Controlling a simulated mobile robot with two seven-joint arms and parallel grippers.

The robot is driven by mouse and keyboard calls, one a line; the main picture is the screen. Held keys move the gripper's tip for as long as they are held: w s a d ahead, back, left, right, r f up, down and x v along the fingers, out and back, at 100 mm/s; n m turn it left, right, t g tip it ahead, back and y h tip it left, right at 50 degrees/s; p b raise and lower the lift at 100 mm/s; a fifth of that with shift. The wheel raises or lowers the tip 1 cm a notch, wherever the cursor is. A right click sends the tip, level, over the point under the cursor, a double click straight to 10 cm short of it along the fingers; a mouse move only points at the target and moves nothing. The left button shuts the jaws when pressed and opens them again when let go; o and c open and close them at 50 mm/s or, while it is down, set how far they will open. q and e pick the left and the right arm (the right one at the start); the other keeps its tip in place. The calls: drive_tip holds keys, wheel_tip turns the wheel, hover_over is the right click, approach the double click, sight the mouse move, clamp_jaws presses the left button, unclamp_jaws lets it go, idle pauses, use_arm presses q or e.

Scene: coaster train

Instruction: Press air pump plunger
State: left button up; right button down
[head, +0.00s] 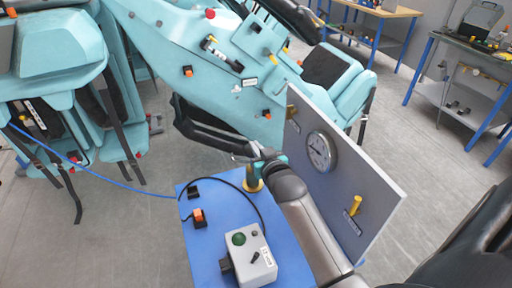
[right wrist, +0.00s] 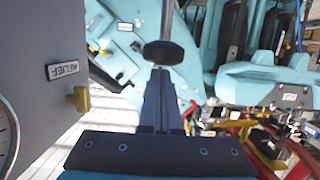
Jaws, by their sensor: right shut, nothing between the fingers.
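My right gripper (head: 262,160) is at the far edge of the blue stand, beside the grey gauge panel, and is shut and empty. A small yellow and teal upright part (head: 253,184), perhaps the pump, stands on the stand just below it. The gripper and wrist hide part of it. In the right wrist view the closed fingers (right wrist: 160,95) point toward a black rounded knob (right wrist: 163,52), perhaps the plunger top. I cannot tell whether they touch it. My left gripper is not in view.
The panel (head: 375,190) carries a round gauge (head: 320,151) and a yellow lever (head: 356,206). A RELIEF label (right wrist: 62,70) shows beside a yellow fitting (right wrist: 78,99). A grey control box (head: 255,262) with a green button sits on the blue stand (head: 210,240). Teal coaster cars (head: 215,55) stand behind.

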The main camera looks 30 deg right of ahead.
wheel_tip(320, 180, down, 6)
drive_tip(key=b, duration=0.2)
drive_tip(key=shift+s+f, duration=0.1)
drive_tip(key=shift+s, duration=0.05)
drive_tip(key=s+a+r+p, duration=0.2)
drive_tip(key=s+r+p, duration=0.2)
drive_tip(key=s+r, duration=0.3)
drive_tip(key=shift+d+v, duration=0.2)
drive_tip(key=shift+v, duration=0.85)
drive_tip(key=shift+f, duration=0.1)
idle(1.7)
